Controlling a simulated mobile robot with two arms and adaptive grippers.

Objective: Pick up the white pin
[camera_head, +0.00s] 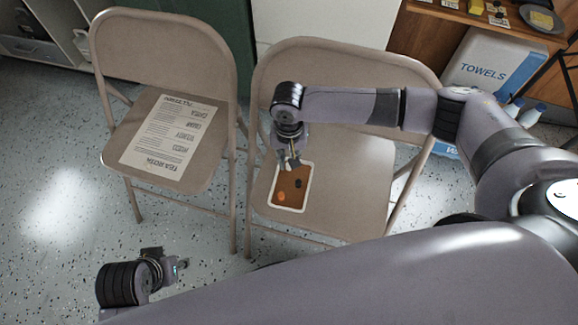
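A small tray (276,205) with a pale rim and brown inside lies on the seat of the right-hand folding chair. An orange piece (281,196) and a black piece (298,183) lie in it. My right gripper (290,164) points down at the tray's far edge. Its fingers are small and pale, and I cannot tell whether they are open or shut. I cannot make out a white pin; the gripper hides part of the tray's far end. My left gripper (182,264) is low at the left, away from the tray, its finger state unclear.
The right-hand chair (345,205) has free seat around the tray. A printed sheet (170,136) lies on the left-hand chair (125,125). A towels box (490,65) and a wooden shelf (425,40) with small items stand at the back right. Speckled floor is clear at the left.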

